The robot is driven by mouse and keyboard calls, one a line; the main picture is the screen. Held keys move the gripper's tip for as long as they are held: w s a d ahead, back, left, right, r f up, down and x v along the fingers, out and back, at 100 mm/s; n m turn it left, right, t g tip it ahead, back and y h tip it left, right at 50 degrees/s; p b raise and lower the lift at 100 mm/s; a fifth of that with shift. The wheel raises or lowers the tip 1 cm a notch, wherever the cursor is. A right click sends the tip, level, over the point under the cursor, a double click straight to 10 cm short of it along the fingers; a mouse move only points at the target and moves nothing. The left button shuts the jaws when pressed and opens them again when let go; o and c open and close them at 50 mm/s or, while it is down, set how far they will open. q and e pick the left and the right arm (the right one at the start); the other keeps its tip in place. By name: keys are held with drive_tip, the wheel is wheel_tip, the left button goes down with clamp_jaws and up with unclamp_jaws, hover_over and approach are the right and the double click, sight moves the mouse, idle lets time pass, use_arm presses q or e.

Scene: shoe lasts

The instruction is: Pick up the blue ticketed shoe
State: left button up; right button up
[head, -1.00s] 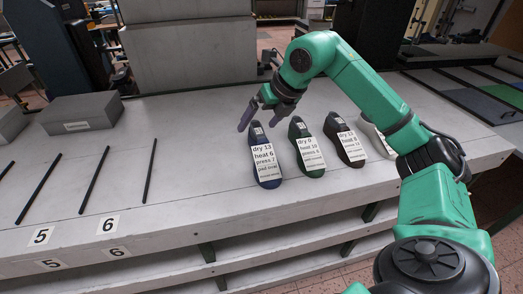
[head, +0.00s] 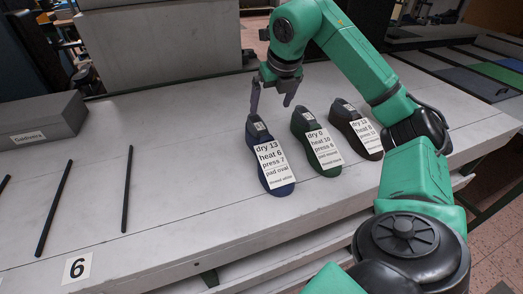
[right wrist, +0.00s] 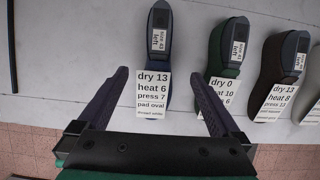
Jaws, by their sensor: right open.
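The blue shoe (head: 256,140) lies on the grey bench, the leftmost in a row, with a white ticket reading "dry 13, heat 6, press 7, pad oval". My right gripper (head: 271,102) is open and empty above the bench, at the far end of the blue shoe. My left gripper is not in view.
A green shoe (head: 303,126) and a dark brown shoe (head: 343,115) with tickets lie to the right of the blue one. Black rods (head: 127,190), a grey box (head: 40,125) and a "6" label (head: 77,268) are at left. Bench (head: 175,150) between rods and shoes is clear.

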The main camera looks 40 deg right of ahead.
sight(262, 130)
drive_tip(key=p+x, duration=0.2)
drive_tip(key=x, duration=1.4)
drive_tip(key=shift+a+f, duration=0.1)
drive_tip(key=shift+w+f, duration=0.1)
drive_tip(key=shift+f, duration=0.2)
clamp_jaws()
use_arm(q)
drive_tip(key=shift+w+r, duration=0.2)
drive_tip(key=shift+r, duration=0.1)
use_arm(e)
drive_tip(key=shift+r, duration=0.1)
